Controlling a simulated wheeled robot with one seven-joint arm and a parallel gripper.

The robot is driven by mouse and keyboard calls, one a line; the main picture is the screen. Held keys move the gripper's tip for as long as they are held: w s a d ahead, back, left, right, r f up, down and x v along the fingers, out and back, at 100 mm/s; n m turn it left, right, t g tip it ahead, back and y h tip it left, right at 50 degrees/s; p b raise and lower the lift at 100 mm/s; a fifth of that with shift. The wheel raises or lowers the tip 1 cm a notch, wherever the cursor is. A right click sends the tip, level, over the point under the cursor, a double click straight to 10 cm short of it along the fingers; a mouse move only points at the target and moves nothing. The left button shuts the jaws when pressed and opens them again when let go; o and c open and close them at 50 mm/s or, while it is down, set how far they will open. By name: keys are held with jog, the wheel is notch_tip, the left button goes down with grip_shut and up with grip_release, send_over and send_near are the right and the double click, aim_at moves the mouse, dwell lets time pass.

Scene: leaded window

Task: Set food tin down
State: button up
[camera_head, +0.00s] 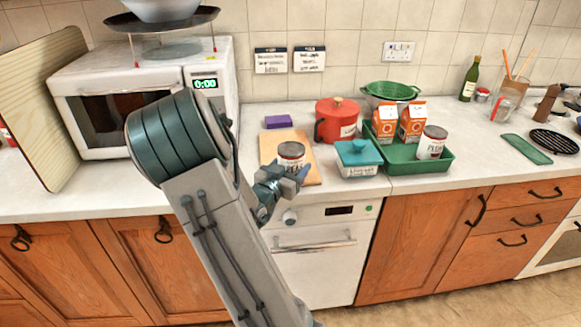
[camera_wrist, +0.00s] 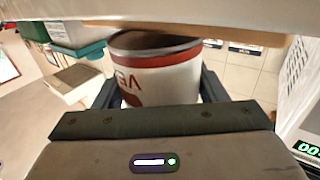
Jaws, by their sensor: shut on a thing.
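A white food tin (camera_head: 291,155) with a dark red band and red lettering is upright at the wooden board (camera_head: 306,173) on the counter. My gripper (camera_head: 285,170) is shut on this tin, with its fingers at the tin's sides. In the wrist view the tin (camera_wrist: 155,75) sits between the two dark fingers, its rim toward the top of the picture. The tin's lower part is hidden behind my gripper in the head view. I cannot tell whether its base touches the board.
A teal-lidded tub (camera_head: 358,157), a red canister (camera_head: 337,120) and a purple block (camera_head: 278,121) stand close around the board. A green tray (camera_head: 408,164) to the right holds two orange cartons (camera_head: 386,121) and another tin (camera_head: 431,143). The microwave (camera_head: 100,95) is left.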

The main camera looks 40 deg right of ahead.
aim_at(292, 153)
notch_tip(292, 153, up, 4)
jog(key=shift+r, duration=0.15)
jog(key=s+d+r, duration=0.5)
jog(key=s+r, duration=0.1)
jog(key=s, duration=0.4)
jog(key=shift+s+d+r, duration=0.15)
jog(key=shift+s+r, duration=0.05)
jog(key=shift+r, duration=0.05)
